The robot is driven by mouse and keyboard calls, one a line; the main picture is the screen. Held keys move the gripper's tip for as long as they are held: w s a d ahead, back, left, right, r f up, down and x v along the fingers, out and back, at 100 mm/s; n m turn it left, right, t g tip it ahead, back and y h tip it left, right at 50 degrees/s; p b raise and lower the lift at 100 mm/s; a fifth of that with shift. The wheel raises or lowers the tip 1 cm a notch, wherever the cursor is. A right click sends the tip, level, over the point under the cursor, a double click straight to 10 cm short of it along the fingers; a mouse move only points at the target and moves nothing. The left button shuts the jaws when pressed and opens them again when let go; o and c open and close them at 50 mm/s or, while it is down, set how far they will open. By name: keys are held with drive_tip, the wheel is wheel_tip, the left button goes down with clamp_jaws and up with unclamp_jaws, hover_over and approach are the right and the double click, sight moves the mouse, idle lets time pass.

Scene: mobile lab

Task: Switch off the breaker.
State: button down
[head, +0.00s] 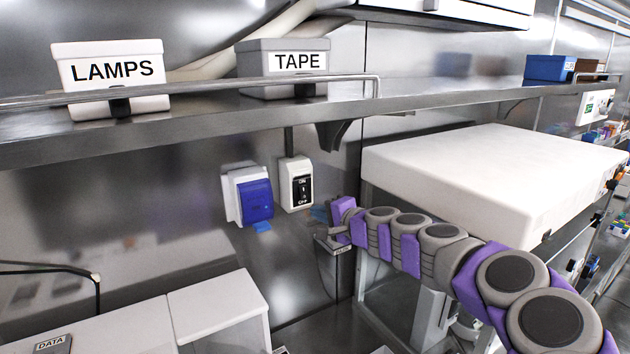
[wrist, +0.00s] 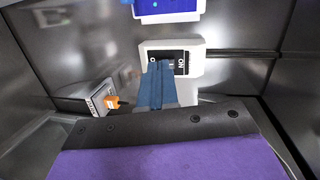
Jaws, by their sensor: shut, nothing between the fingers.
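The breaker (head: 297,183) is a white box on the metal wall with a black switch plate, labelled ON at the top and apparently OFF below. In the wrist view the breaker (wrist: 192,52) appears turned, with ON at the right of its plate. My gripper (head: 318,214) is just below and right of it in the head view. In the wrist view the blue fingers of my gripper (wrist: 157,88) are together and empty, their tips overlapping the plate's lower left. They hide part of the switch. I cannot tell whether they touch it or which way the lever sits.
A blue-covered white socket box (head: 254,200) is mounted left of the breaker. A metal shelf (head: 210,124) with a rail runs above, carrying LAMPS (head: 110,95) and TAPE (head: 262,72) boxes. A large white box (head: 490,175) stands right. An orange item (wrist: 113,101) shows in the wrist view.

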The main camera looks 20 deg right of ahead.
drive_tip(key=w+d+m+h, duration=0.1)
drive_tip(key=d+m+h, duration=0.1)
drive_tip(key=d, duration=0.2)
approach(304, 197)
drive_tip(key=shift+t, duration=0.3)
drive_tip(key=w, duration=0.1)
drive_tip(key=w+f, duration=0.1)
drive_tip(key=w, duration=0.1)
drive_tip(key=w+p, duration=0.1)
drive_tip(key=shift+w+d+f, duration=0.1)
drive_tip(key=shift+w+f, duration=0.05)
drive_tip(key=shift+f, duration=0.15)
drive_tip(key=shift+w+f, duration=0.15)
drive_tip(key=shift+w, duration=0.2)
drive_tip(key=shift+w+a, duration=0.4)
drive_tip(key=shift+w, duration=0.15)
drive_tip(key=shift+w+a, duration=0.25)
drive_tip(key=shift+a, duration=0.2)
drive_tip(key=shift+d, duration=0.1)
